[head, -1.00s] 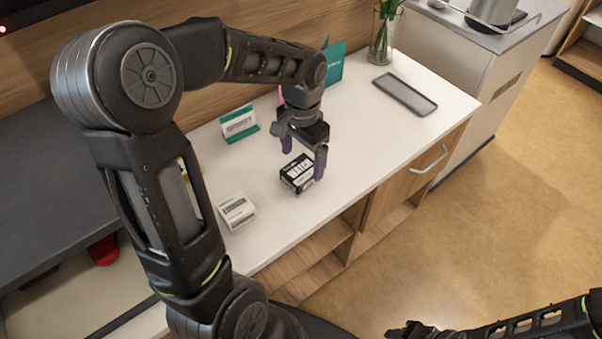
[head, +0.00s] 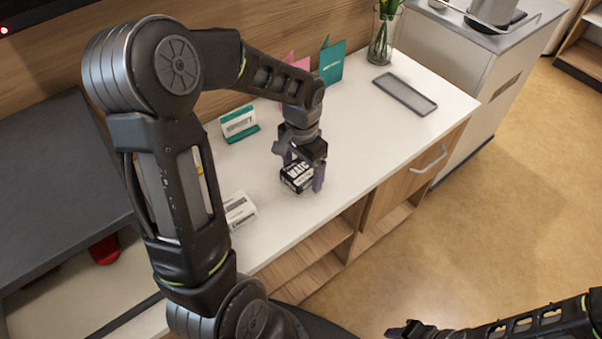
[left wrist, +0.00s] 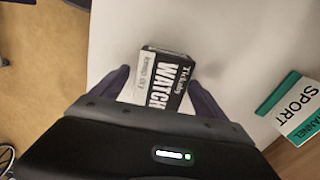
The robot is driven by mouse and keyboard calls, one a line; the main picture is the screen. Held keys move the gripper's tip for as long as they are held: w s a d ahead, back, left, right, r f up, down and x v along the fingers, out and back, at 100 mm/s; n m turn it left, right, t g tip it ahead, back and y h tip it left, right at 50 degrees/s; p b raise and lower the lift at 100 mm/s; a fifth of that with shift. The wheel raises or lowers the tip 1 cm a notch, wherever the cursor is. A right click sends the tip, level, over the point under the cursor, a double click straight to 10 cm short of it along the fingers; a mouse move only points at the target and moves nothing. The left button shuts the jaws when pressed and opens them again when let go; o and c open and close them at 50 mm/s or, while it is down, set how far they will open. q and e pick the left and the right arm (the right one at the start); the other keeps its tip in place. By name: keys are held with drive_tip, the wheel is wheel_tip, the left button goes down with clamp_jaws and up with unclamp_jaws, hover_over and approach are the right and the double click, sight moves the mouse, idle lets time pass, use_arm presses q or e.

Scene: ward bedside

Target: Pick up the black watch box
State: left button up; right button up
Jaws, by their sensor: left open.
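The black watch box (head: 297,178), with white lettering and a pale side, sits on the white counter in the head view. In the left wrist view the box (left wrist: 166,82) reads "WATCH" and lies between the two fingers. My left gripper (head: 303,176) is open and low over the box, with a finger on either side. Its fingers (left wrist: 160,88) also show at both sides of the box in the left wrist view. The gripper hides part of the box's top. My right gripper (head: 402,331) is at the bottom edge of the head view, partly cut off.
A white box (head: 240,211) stands to the left on the counter, and a green-and-white box (head: 239,123) stands behind it. A grey tray (head: 405,94), a teal card (head: 333,62), a pink card (head: 290,67) and a glass vase (head: 381,42) are farther back.

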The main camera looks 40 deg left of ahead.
sight(302, 168)
use_arm(q)
drive_tip(key=shift+c, duration=0.6)
drive_tip(key=c, duration=1.4)
drive_tip(key=shift+r, duration=0.15)
drive_tip(key=shift+c, duration=0.3)
wheel_tip(302, 168, up, 10)
drive_tip(key=shift+f, duration=0.1)
